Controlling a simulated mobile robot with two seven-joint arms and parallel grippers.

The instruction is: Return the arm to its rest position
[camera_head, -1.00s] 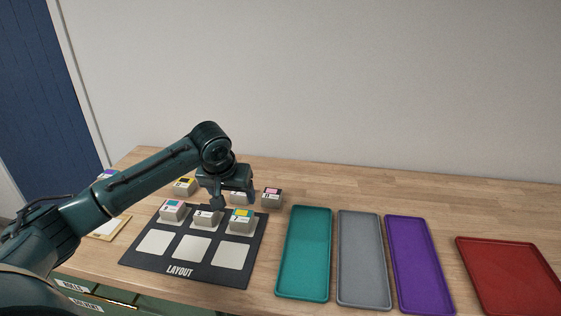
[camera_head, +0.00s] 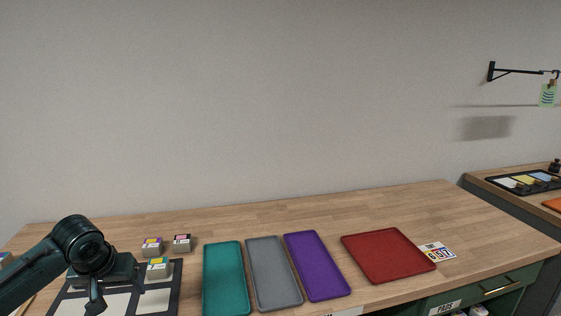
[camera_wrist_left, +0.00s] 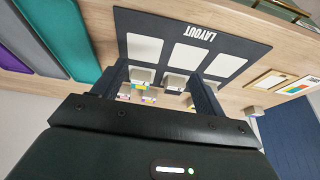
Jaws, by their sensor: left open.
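My left gripper (camera_head: 118,302) is at the lower left of the head view, over the dark layout board (camera_head: 174,292). Its fingers also show in the left wrist view (camera_wrist_left: 157,88), apart with nothing gripped between them. The left arm comes in from the left edge and is bent at a round joint. A pale block with a yellow label (camera_head: 158,269) sits on the board just right of the gripper. The wrist view shows several blocks on and beyond the board's row (camera_wrist_left: 175,81), and empty white squares (camera_wrist_left: 190,56). My right gripper is not in view.
Teal (camera_head: 224,280), grey (camera_head: 272,272), purple (camera_head: 316,266) and red (camera_head: 388,255) trays lie empty on the wooden table. Two blocks, one purple and yellow (camera_head: 152,247), one pink (camera_head: 182,243), stand behind the board. A printed card (camera_head: 437,252) lies right of the red tray.

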